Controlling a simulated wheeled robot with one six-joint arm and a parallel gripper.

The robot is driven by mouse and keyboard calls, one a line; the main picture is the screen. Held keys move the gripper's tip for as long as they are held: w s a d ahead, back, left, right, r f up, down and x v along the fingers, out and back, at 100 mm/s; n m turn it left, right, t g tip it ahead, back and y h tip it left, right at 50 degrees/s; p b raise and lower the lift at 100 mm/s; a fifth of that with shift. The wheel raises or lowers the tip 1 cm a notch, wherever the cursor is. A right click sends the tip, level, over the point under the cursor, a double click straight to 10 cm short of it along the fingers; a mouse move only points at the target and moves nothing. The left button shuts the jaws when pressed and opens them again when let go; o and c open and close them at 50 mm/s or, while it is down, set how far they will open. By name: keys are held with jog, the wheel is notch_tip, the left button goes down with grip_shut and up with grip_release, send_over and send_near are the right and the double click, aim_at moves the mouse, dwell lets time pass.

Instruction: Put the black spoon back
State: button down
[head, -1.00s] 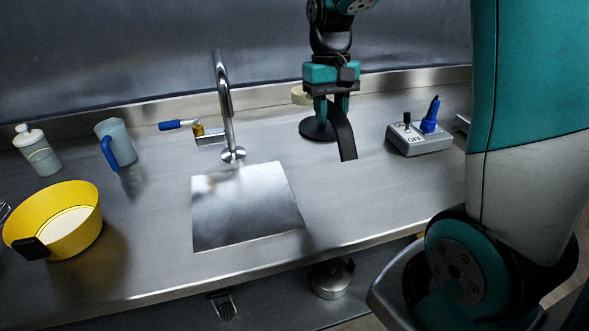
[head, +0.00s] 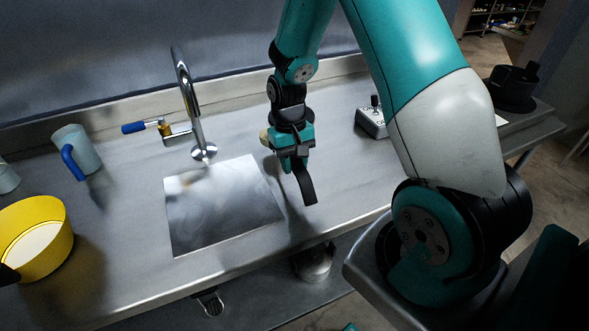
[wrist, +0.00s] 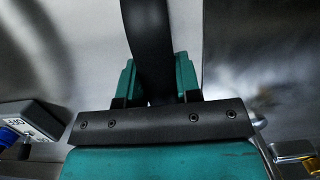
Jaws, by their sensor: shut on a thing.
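My gripper (head: 293,166) is above the steel counter, to the right of the square steel plate (head: 195,237). It is shut on the black spoon (head: 306,186). A flat, curved black length of the spoon sticks out below the fingers, towards the counter's front edge. In the wrist view the spoon (wrist: 148,40) runs up from between the teal fingers (wrist: 155,85) to the top edge of the picture. The spoon's far end is outside the wrist view. I cannot tell whether it touches the counter.
A grey control box (head: 370,124) is partly behind my arm. A black round object (head: 513,90) stands at the far right. The front-centre counter is clear.

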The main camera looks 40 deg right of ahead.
jog(key=shift+f, duration=1.6)
jog(key=shift+f, duration=0.15)
jog(key=c, duration=0.8)
grip_release()
